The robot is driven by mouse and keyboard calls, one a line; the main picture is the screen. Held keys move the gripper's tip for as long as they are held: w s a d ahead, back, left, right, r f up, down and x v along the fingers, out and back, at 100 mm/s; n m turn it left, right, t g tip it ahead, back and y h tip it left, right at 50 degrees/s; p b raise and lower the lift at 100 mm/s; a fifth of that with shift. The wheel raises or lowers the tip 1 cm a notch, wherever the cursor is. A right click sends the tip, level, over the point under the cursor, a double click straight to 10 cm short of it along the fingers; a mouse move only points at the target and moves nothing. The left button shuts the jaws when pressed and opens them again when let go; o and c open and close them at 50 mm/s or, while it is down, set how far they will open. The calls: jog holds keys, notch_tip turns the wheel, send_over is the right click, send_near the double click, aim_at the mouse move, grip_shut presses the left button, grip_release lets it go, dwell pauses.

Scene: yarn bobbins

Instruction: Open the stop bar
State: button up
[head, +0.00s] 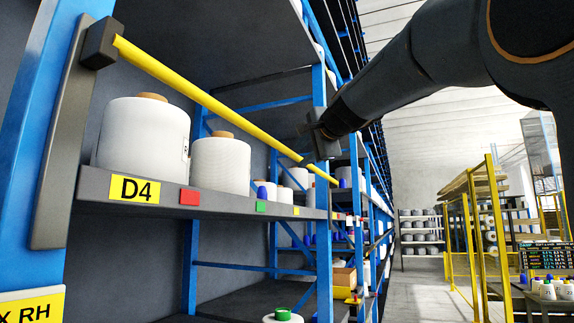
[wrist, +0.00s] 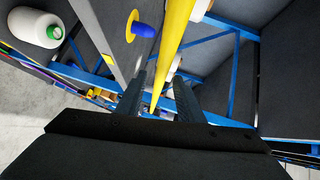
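The stop bar is a long yellow bar (head: 210,98) in front of the D4 shelf. It slopes down from a dark bracket (head: 100,43) on the left post to the shelf's far right end. My gripper (head: 318,150) is at the bar's lower right end and hides a short piece of it. In the wrist view the yellow bar (wrist: 172,45) runs between the two dark fingers of my gripper (wrist: 160,80). The fingers are apart, with visible gaps beside the bar, so the gripper looks open around it. Contact cannot be told.
White bobbins (head: 143,137) stand on the D4 shelf (head: 230,205) behind the bar. A blue upright (head: 322,240) is close below my gripper. A white bobbin with a green top (wrist: 38,27) is at the wrist view's upper left. The aisle (head: 425,285) to the right is clear.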

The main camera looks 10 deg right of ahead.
jog(key=w+a+f+p, duration=0.1)
jog(key=w+a+p, duration=0.1)
jog(key=w, duration=0.5)
jog(key=shift+w+p, duration=0.2)
jog(key=shift+p, duration=0.2)
grip_shut()
